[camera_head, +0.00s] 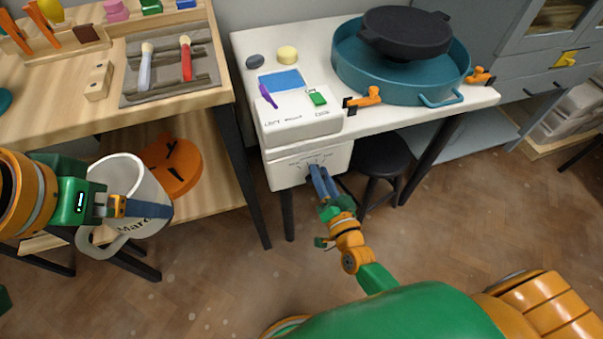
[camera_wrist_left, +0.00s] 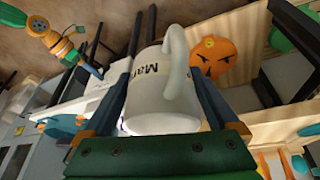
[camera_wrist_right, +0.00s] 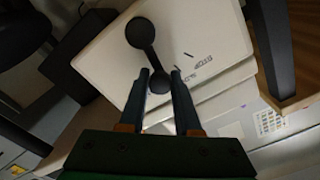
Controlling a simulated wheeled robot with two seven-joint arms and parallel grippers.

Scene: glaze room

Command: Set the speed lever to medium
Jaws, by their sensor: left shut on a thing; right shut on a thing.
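A white control box (camera_head: 290,172) with a marked dial on its front face hangs at the left front of the white table. The speed lever (camera_wrist_right: 149,50) shows in the right wrist view as a black bar with a round knob at each end. My right gripper (camera_head: 320,178) is shut on the lever's near knob, between its fingertips in the right wrist view (camera_wrist_right: 163,78). In the head view the fingers hide most of the lever. The dial marks are too small to read. My left gripper (camera_head: 140,207) is shut on a white mug (camera_wrist_left: 160,100) with dark lettering, held clear of the tables.
A teal basin (camera_head: 385,75) with a dark wheel head (camera_head: 408,32) stands on the white table. Small orange clamps (camera_head: 365,98), a purple piece (camera_head: 267,96) and a green switch (camera_head: 317,98) lie nearer. A black stool (camera_head: 378,158) stands right of the box. An orange pumpkin-like item (camera_head: 172,165) sits on the left shelf.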

